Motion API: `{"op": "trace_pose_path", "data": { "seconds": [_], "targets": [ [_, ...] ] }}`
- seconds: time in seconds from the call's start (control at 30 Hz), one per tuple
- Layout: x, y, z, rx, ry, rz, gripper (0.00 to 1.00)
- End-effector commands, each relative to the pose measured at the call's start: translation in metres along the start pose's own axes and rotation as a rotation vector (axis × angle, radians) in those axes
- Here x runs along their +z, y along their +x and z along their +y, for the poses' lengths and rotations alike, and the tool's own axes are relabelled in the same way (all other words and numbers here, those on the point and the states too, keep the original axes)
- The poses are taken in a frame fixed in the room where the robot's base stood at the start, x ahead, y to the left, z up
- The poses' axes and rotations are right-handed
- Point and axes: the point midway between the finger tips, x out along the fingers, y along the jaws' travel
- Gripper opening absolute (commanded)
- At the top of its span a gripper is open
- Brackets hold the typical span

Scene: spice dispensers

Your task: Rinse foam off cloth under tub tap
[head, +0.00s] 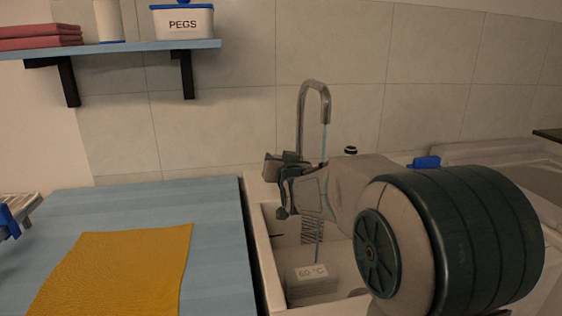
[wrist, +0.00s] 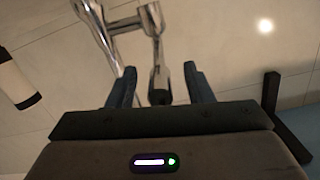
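A mustard-yellow cloth (head: 120,270) lies flat on the blue counter left of the tub (head: 268,262); I see no foam on it. A chrome tap (head: 302,112) rises behind the tub, and a thin bluish stream (head: 320,235) falls from its spout into the tub. My gripper (head: 283,190) is over the tub, just left of and in front of the tap. In the wrist view my gripper (wrist: 160,85) has its two fingers apart, with a dark-ended chrome tap part (wrist: 159,88) between them, and gaps show on both sides. My arm hides part of the tub.
A pale block marked 60 °C (head: 311,284) sits in the tub. The blue counter (head: 150,205) is clear behind the cloth. A shelf (head: 120,48) above holds a PEGS box (head: 183,24) and folded red cloths (head: 38,38). A rack (head: 20,212) stands at the left edge.

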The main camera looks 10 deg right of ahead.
Motion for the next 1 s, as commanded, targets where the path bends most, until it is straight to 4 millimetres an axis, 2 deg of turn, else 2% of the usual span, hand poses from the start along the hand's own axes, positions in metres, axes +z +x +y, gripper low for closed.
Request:
{"op": "trace_pose_path", "data": {
  "seconds": [0.27, 0.8, 1.0],
  "targets": [
    [-0.001, -0.009, 0.0, 0.0, 0.0, 0.002, 0.47],
    [-0.001, -0.1, 0.0, 0.0, 0.0, 0.002, 0.47],
    [-0.001, -0.125, 0.0, -0.001, 0.0, 0.002, 0.47]
  ]
}}
